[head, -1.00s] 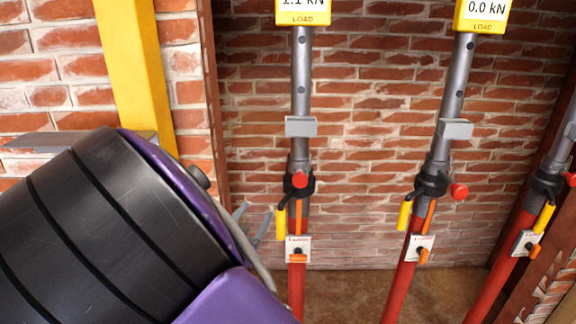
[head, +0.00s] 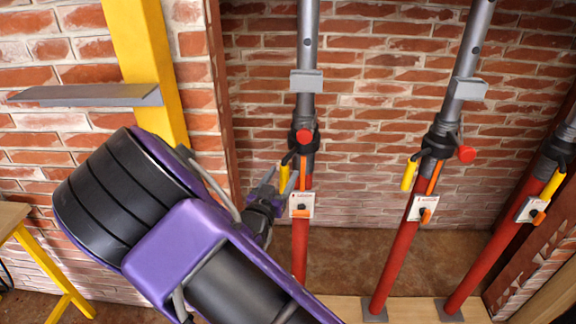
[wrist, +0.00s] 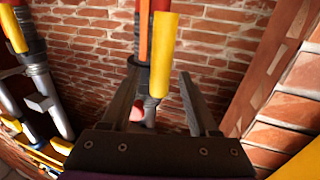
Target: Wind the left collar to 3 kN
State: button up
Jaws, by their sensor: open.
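The left prop (head: 300,245) stands upright with a red lower tube and grey upper tube. Its black collar (head: 304,150) carries a red knob (head: 304,136) and a hanging yellow handle (head: 284,179). My gripper (head: 272,187) is open and empty, just left of the prop below the collar. In the wrist view, my fingers (wrist: 160,90) spread on either side of the yellow handle (wrist: 163,50), with the black collar (wrist: 137,68) and red knob (wrist: 151,103) beyond, upside down. I cannot tell whether they touch.
The middle prop (head: 395,255) and right prop (head: 490,245) lean to the right of the left one. A yellow post (head: 145,40) with a grey shelf (head: 90,94) stands left. Brick wall lies behind.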

jog(key=x, duration=0.5)
jog(key=shift+w, duration=0.1)
grip_shut()
dwell(1.3)
